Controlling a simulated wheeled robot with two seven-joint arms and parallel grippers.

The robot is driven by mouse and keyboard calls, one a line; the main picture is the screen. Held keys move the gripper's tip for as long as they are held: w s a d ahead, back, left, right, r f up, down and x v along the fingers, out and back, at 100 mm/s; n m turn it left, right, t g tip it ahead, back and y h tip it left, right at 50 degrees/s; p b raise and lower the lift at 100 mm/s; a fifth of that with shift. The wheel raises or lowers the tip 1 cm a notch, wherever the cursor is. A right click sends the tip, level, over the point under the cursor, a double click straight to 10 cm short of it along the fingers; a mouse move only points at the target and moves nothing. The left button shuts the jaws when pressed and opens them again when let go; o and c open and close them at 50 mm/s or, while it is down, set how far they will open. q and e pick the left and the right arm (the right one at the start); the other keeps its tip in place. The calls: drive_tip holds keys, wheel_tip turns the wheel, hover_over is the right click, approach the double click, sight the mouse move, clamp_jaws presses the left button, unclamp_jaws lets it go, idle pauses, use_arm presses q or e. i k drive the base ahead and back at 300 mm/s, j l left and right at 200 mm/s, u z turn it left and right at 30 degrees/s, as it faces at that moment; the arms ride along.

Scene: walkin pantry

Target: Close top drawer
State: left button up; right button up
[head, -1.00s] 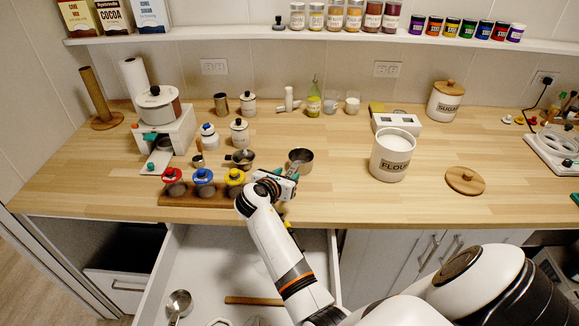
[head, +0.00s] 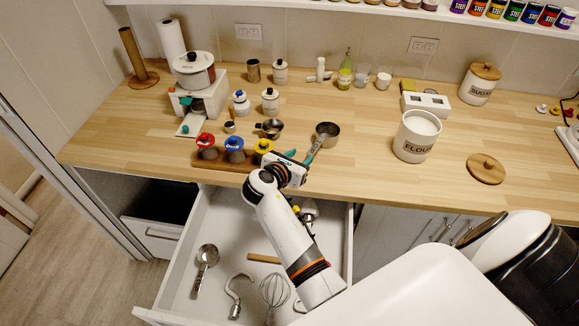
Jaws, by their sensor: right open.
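The white top drawer (head: 180,284) stands pulled out below the counter. My right gripper (head: 301,156) is open and empty near the counter's front edge, just right of the yellow-topped jar. My right arm reaches over the drawer and hides part of its right side. My left gripper is not in view.
A wooden rack (head: 210,160) with red, blue and yellow-topped jars sits left of my right gripper. An open lower compartment with a white drawer front (head: 152,238) is at left.

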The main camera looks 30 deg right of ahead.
sight(220, 216)
drive_tip(key=k+j, duration=0.6)
drive_tip(key=j, duration=0.15)
drive_tip(key=k+j, duration=0.55)
drive_tip(key=j, duration=0.15)
